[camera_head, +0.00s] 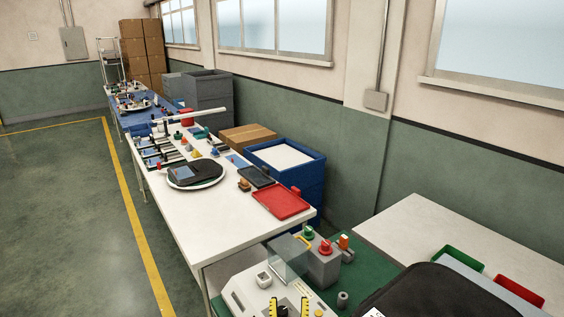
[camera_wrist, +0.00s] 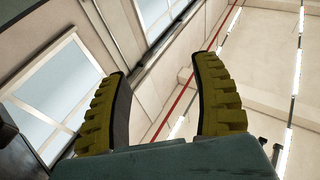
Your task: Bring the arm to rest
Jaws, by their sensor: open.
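My gripper (camera_wrist: 160,75) shows in the wrist view with its two ribbed yellow fingers spread apart and nothing between them. Behind the fingers are windows, wall and ceiling lights, so the wrist camera faces upward. In the head view, two yellow-and-black ribbed pieces at the bottom edge look like the tips of my gripper (camera_head: 289,307). They appear in front of a pale machine with knobs, and the rest of the arm is out of the picture. I cannot tell how far they are from the machine.
A grey box with a red knob (camera_head: 325,247) stands near the bottom. A black bag-like object (camera_head: 440,295) lies at bottom right. The floor (camera_head: 60,220) at left is clear.

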